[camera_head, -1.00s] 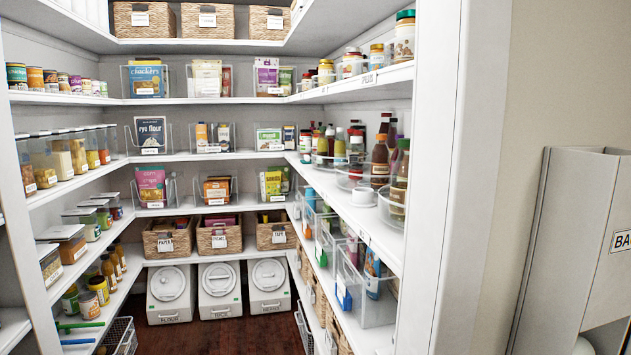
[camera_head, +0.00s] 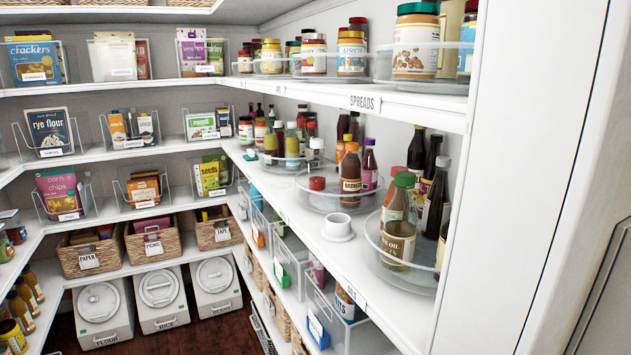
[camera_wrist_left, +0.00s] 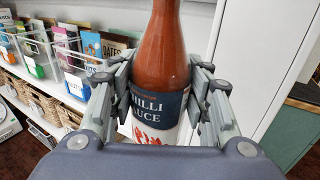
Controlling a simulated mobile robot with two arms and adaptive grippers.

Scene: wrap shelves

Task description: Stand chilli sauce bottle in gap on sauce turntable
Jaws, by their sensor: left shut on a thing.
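My left gripper (camera_wrist_left: 165,78) is shut on the chilli sauce bottle (camera_wrist_left: 160,45) in the left wrist view. The bottle is orange-red with a dark label and a white lower part. It looks roughly upright; its top and base are out of frame. Neither gripper shows in the head view. Several clear turntables stand on the right-hand shelf there. The middle turntable (camera_head: 326,205) holds dark sauce bottles and a red-capped one, with some bare room at its front. The near turntable (camera_head: 420,281) holds oil and dark bottles. I cannot read which is the sauce turntable.
A white round stand (camera_head: 338,229) sits on the shelf between the middle and near turntables. A far turntable (camera_head: 285,164) carries more bottles. The spreads shelf (camera_head: 420,100) overhangs them. Clear bins (camera_head: 335,315) stand below. A white upright panel (camera_head: 530,120) bounds the right side.

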